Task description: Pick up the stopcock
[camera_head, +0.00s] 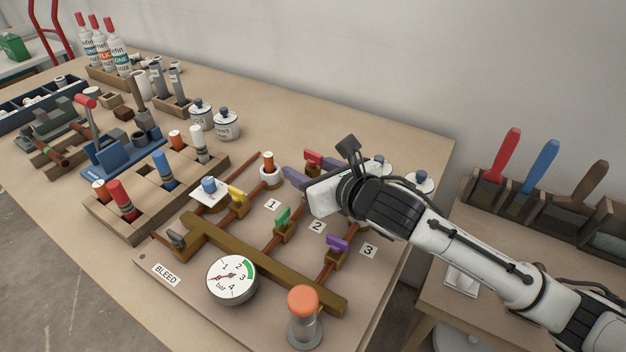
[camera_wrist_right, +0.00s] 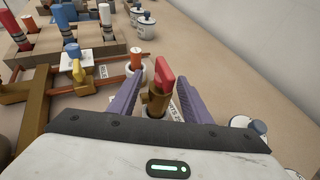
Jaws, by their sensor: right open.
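A brass stopcock with a red handle (camera_wrist_right: 158,100) stands upright between the two purple fingers of my right gripper (camera_wrist_right: 160,88) in the right wrist view. The fingers are apart, one on each side of it, and I cannot tell whether either touches it. In the head view the red handle (camera_head: 313,158) shows just behind the fingers of my right gripper (camera_head: 303,173), and its body is partly hidden. My left gripper is not in view.
A pipe board with yellow (camera_head: 237,195), green (camera_head: 283,215) and purple (camera_head: 338,243) handled valves lies in front, with a pressure gauge (camera_head: 232,280) and an orange-topped post (camera_head: 303,302). Lidded jars (camera_head: 420,182) stand close behind my gripper. A wooden rack (camera_head: 110,208) is at the left.

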